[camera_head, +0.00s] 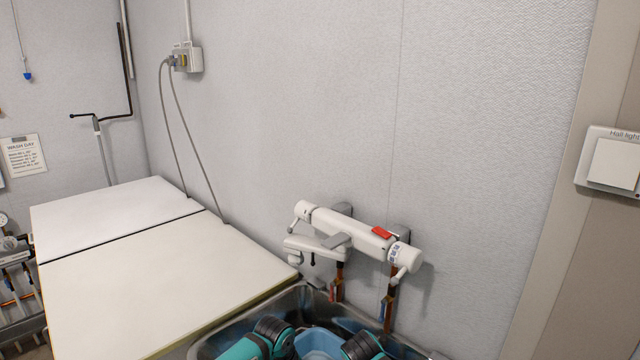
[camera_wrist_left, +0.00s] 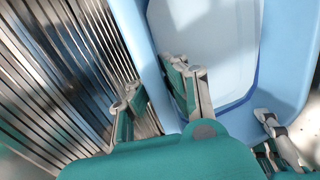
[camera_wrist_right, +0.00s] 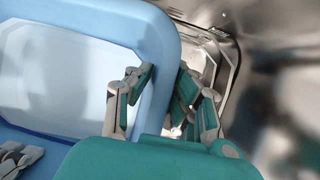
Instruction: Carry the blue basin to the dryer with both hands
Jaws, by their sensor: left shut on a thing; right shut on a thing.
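The light blue basin (camera_head: 318,343) is inside the steel sink, cut off by the bottom edge of the head view. It also shows in the left wrist view (camera_wrist_left: 215,45) and the right wrist view (camera_wrist_right: 70,85), with no objects seen in its visible part. My left gripper (camera_wrist_left: 155,84) is shut on one side wall of the basin, one finger inside and one outside. My right gripper (camera_wrist_right: 161,80) is shut on the opposite wall the same way. Whether the basin touches the sink bottom is hidden. No dryer can be identified for certain.
The steel sink (camera_head: 300,297) surrounds the basin closely. A white wall tap (camera_head: 345,235) with copper pipes overhangs its back. Two white flat tops (camera_head: 110,215) (camera_head: 165,280) lie to the left, clear of objects. A light switch (camera_head: 612,163) is at right.

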